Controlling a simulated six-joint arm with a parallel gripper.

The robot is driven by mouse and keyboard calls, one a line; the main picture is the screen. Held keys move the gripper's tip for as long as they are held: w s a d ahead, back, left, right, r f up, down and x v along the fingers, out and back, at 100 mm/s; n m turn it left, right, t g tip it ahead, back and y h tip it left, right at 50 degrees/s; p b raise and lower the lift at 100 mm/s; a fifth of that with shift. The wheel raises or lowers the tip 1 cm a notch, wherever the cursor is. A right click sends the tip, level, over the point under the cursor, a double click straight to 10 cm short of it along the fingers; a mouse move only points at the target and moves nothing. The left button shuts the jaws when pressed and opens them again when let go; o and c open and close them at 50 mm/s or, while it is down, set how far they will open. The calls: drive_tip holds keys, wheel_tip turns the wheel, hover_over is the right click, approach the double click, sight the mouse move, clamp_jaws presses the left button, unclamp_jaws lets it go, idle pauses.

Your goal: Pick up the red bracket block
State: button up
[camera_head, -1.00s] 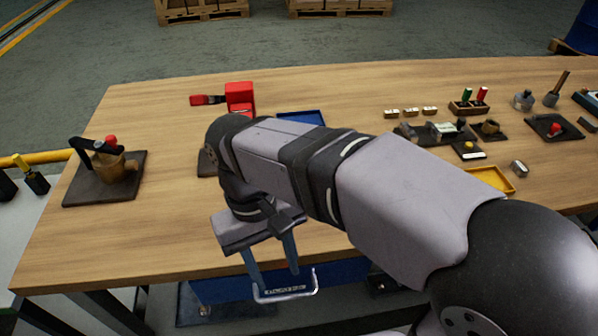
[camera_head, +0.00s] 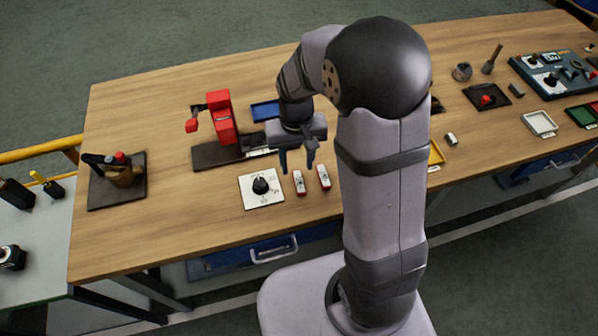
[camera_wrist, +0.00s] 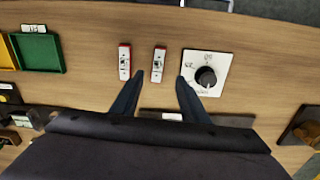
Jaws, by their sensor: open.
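Two small red blocks with pale, marked tops lie side by side on the wooden table. In the head view they are a left one (camera_head: 299,183) and a right one (camera_head: 323,177); the wrist view shows both, one (camera_wrist: 125,62) and another (camera_wrist: 158,64). A taller red upright block (camera_head: 221,116) stands on a dark base, with a red-ended lever. I cannot tell which is the red bracket block. My gripper (camera_head: 297,168) is open and empty above the table near the small blocks. In the wrist view one small block lies just beyond the gap between my fingertips (camera_wrist: 160,80).
A white plate with a black knob (camera_head: 260,187) lies left of the small blocks; it also shows in the wrist view (camera_wrist: 206,76). A blue tray (camera_head: 265,111) sits behind. A brown fixture (camera_head: 122,172) stands at the left.

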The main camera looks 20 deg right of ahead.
sight(298, 180)
drive_tip(key=shift+w+d, duration=0.1)
drive_tip(key=shift+d, duration=0.05)
drive_tip(key=shift+w+d+f+p, duration=0.1)
drive_tip(key=shift+f+p, duration=1.25)
drive_tip(key=shift+f, duration=2.3)
drive_tip(key=shift+c, duration=0.3)
clamp_jaws()
